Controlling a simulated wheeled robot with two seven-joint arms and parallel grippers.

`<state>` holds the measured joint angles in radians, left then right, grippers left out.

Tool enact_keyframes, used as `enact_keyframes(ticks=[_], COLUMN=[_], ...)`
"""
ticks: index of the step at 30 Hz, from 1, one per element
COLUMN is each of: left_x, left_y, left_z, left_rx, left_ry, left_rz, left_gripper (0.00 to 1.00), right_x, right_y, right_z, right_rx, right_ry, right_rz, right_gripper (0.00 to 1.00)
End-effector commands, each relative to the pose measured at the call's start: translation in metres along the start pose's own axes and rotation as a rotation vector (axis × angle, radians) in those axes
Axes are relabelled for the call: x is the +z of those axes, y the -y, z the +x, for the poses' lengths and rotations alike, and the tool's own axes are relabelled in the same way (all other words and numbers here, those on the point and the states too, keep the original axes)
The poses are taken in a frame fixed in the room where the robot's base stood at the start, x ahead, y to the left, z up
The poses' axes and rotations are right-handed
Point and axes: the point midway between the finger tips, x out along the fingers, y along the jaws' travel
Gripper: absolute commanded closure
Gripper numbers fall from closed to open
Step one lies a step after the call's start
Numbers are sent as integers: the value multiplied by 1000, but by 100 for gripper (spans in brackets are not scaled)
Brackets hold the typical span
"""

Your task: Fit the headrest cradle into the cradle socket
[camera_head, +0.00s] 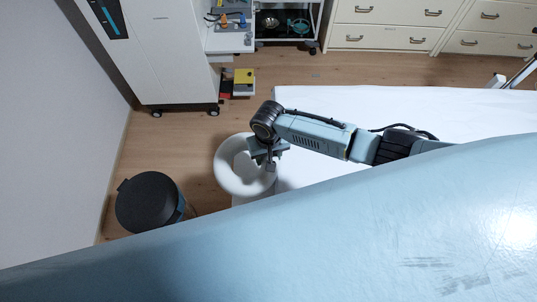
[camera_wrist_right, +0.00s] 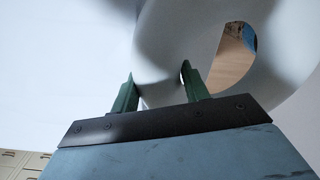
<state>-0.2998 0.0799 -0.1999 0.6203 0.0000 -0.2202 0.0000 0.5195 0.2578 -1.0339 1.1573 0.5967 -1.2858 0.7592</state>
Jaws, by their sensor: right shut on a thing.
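The headrest cradle is a white ring-shaped pad (camera_head: 226,178) with an opening in its middle, at the left end of the white couch (camera_head: 440,105). My right gripper (camera_head: 268,162) is at the ring's right side, with its arm reaching across the couch from the right. In the right wrist view, the ring (camera_wrist_right: 290,60) fills the upper right. The two green fingers of my right gripper (camera_wrist_right: 158,88) are shut on its near edge. The cradle socket cannot be made out; the couch end is partly hidden by the ring and gripper. My left gripper is not in view.
A round black-topped stool or bin (camera_head: 150,203) stands on the wood floor left of the ring. A white cabinet (camera_head: 150,50) and a trolley (camera_head: 285,25) stand behind, with drawers (camera_head: 390,25) at the back right.

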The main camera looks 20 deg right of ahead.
Motion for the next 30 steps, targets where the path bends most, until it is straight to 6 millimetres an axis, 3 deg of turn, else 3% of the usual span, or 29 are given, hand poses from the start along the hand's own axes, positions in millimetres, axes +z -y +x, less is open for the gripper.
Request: enact_keyframes(ticks=[4, 5, 10, 22, 30], left_x=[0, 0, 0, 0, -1], left_y=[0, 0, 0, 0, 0], left_z=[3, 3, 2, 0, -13], left_rx=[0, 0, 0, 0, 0], left_ry=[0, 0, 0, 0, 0], left_rz=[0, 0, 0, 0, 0], left_gripper=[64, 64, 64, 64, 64], right_x=[-1, -1, 0, 0, -1], right_y=[1, 1, 0, 0, 0], right_z=[3, 3, 3, -4, -58], right_rx=[-2, -2, -1, 0, -3], right_ry=[-1, -2, -1, 1, -3], right_rz=[0, 0, 0, 0, -1], right_gripper=[91, 53, 31, 29, 29])
